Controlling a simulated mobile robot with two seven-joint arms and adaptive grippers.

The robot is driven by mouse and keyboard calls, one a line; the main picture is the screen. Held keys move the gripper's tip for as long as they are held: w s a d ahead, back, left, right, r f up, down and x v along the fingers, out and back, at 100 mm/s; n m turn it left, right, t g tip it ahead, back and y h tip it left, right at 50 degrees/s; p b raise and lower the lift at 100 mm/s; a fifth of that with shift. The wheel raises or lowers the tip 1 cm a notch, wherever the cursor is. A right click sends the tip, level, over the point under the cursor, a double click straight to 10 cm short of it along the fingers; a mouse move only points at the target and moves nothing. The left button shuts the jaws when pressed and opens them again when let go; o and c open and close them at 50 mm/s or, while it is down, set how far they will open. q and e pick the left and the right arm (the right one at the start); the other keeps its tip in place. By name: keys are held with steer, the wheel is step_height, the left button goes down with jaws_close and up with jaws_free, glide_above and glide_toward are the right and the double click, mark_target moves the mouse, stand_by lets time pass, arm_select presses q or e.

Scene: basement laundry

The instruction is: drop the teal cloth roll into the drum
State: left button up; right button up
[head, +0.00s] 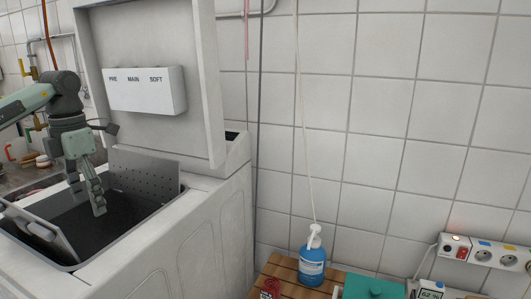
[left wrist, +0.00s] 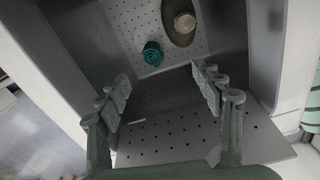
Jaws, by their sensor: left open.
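The drum (head: 120,211) is the dark opening in the top of the white washing machine, with its perforated metal flaps open. My left gripper (head: 87,198) points down into this opening, with its fingers spread and nothing between them. In the left wrist view the teal cloth roll (left wrist: 152,53) lies on a light perforated surface inside the drum, beyond the open fingertips (left wrist: 160,82) and apart from them. The roll is hidden in the head view. My right gripper is not in view.
A dark green oval thing with a tan middle (left wrist: 184,22) lies beside the roll. The raised lid (head: 150,65) stands behind the opening. A blue pump bottle (head: 312,262) and a teal thing (head: 372,287) are on the right, by a wooden slatted top (head: 283,268).

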arm_select(q)
step_height(320, 180, up, 11)
stand_by(0.3)
